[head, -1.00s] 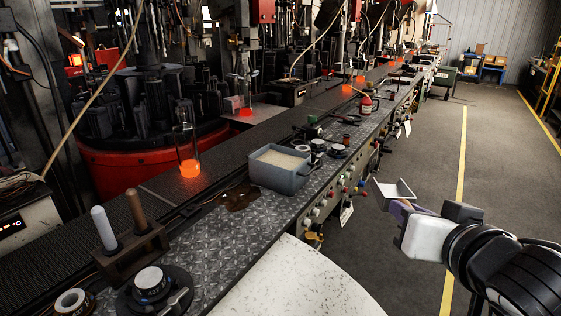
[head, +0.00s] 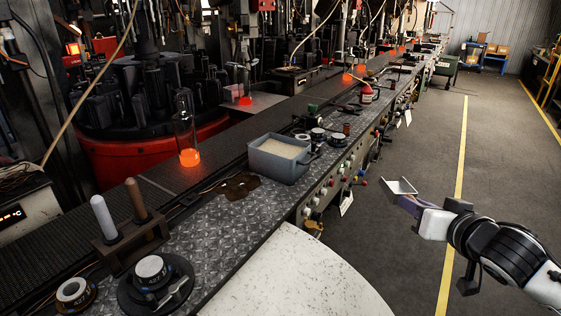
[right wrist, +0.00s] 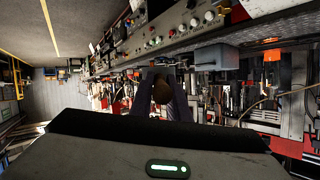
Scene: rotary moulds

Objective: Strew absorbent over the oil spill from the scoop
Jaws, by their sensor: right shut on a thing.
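The oil spill (head: 240,186) is a dark brown patch on the metal plate of the bench, left of a grey-blue tub (head: 278,162) that holds pale granular absorbent (head: 283,150). My right gripper (head: 411,204) is shut on the scoop (head: 399,187), out over the floor on the right, apart from bench and spill. The scoop's pale pan shows; I cannot tell whether it holds absorbent. My left gripper is not in view.
A rack with a white and a brown rod (head: 130,244) and a round dial (head: 150,272) stand near left. A glowing glass cylinder (head: 187,140) stands behind the spill. A pale rounded top (head: 295,280) lies in front. The floor at right is clear.

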